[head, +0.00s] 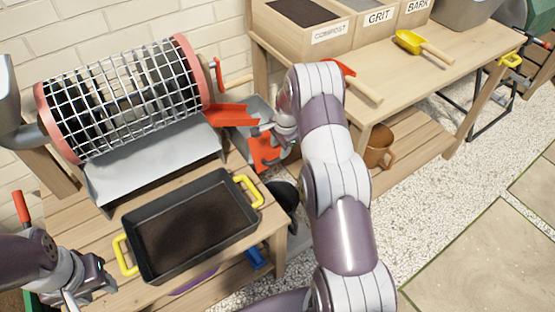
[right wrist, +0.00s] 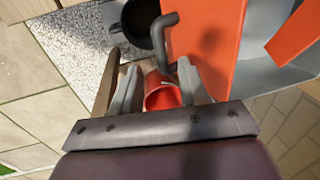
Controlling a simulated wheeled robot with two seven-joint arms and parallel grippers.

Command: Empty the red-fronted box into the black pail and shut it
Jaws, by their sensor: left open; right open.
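The red-fronted box (head: 266,152) is right of the sieve drum, with red panels and grey walls. In the right wrist view, its large red panel (right wrist: 215,35) lies beside a grey inner wall (right wrist: 262,76). Its contents cannot be made out. A bent grey handle with a red grip (right wrist: 161,93) lies between the fingers of my open right gripper (right wrist: 158,88), which is not closed on it. My right gripper (head: 270,134) is at the box in the head view. The black pail (head: 284,194) stands below the box; it also shows in the right wrist view (right wrist: 141,18). My left gripper (head: 88,288) is open and empty at lower left.
A black tray (head: 142,261) with yellow handles holds dark soil on the near bench. A mesh drum (head: 125,95) stands behind it above a grey chute (head: 155,165). A yellow scoop (head: 410,41) lies on the back bench, with a brown pot (head: 378,150) below.

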